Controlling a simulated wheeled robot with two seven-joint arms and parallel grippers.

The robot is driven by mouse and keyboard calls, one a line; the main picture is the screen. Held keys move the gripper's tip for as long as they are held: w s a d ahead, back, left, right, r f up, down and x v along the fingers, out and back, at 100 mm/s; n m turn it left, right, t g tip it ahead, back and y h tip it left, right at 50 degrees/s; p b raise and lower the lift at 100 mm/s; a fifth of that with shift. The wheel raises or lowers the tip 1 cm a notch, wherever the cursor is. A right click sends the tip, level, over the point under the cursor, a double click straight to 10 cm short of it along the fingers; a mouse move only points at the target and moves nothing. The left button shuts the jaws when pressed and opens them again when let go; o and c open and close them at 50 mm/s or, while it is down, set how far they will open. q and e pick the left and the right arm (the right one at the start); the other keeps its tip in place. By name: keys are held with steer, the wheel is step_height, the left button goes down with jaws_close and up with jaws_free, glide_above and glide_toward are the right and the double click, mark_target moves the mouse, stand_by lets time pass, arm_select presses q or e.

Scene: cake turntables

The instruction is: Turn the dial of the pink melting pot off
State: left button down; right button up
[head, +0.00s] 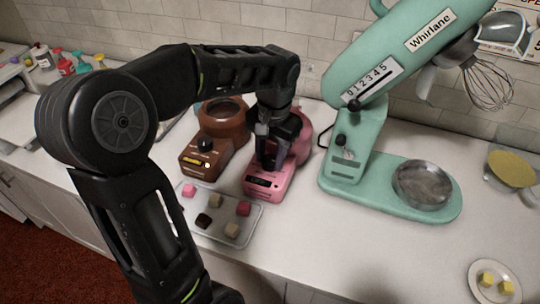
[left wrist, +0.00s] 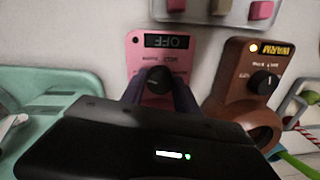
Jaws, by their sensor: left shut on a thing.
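The pink melting pot (head: 266,184) stands on the counter, its bowl partly hidden behind my left gripper (head: 268,166). In the left wrist view its pink panel (left wrist: 142,66) shows a display reading OFF, with an unlit lamp beside it. Its dark dial (left wrist: 158,80) sits between the fingers of my left gripper (left wrist: 160,90), which is shut on it. In the head view the dial is hidden by the gripper. My right gripper does not show in either view.
A brown melting pot (head: 205,160) stands close on the left; its display reads WARM with a lit lamp in the left wrist view (left wrist: 270,48). A tray (head: 257,224) of small cubes lies in front. A teal mixer (head: 340,200) stands to the right.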

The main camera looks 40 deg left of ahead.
mark_target(272, 160)
arm_select(q)
steer(key=c, duration=1.2)
jaws_free()
steer(key=shift+r, duration=0.1)
steer(key=r, duration=0.7)
steer(key=shift+d+r, duration=0.25)
steer(key=shift+r, duration=0.1)
